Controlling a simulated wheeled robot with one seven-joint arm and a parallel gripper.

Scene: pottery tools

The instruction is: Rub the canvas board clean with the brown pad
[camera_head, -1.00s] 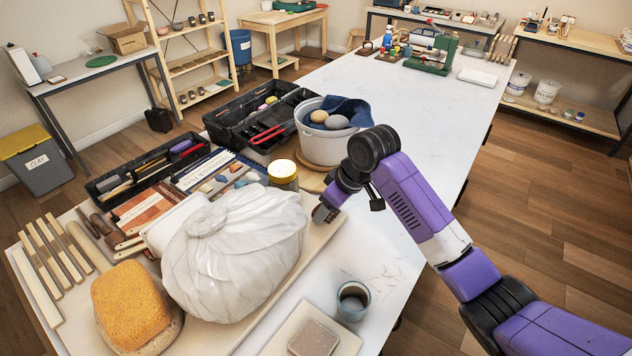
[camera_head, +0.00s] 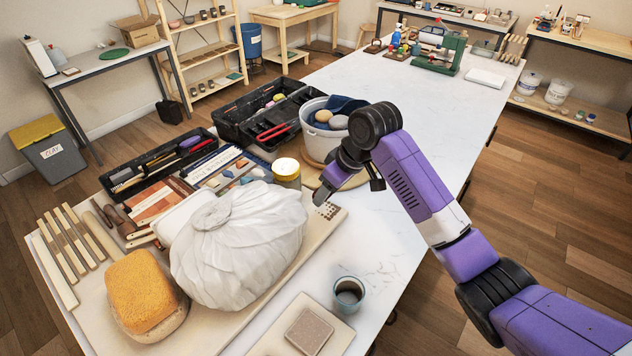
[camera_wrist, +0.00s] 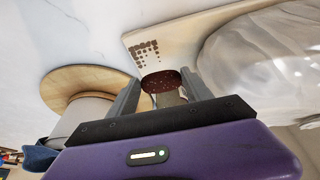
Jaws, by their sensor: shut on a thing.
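My gripper (camera_head: 324,197) is over the far right end of the long cream canvas board (camera_head: 232,336). In the wrist view it (camera_wrist: 163,94) is shut on a dark red-brown, pale-speckled pad (camera_wrist: 161,80) with a beige stem between the fingers. The pad shows at the board's edge, beside a patch of small square brown marks (camera_wrist: 145,52). I cannot tell whether the pad touches the board. The marks also show in the head view (camera_head: 329,210), just below the fingertips. The pad is not discernible in the head view.
A large white wrapped bag (camera_head: 238,245) fills the board's middle, with an orange sponge (camera_head: 140,290) beside it. A cup (camera_head: 349,294) stands in front. The table is clear to the right.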

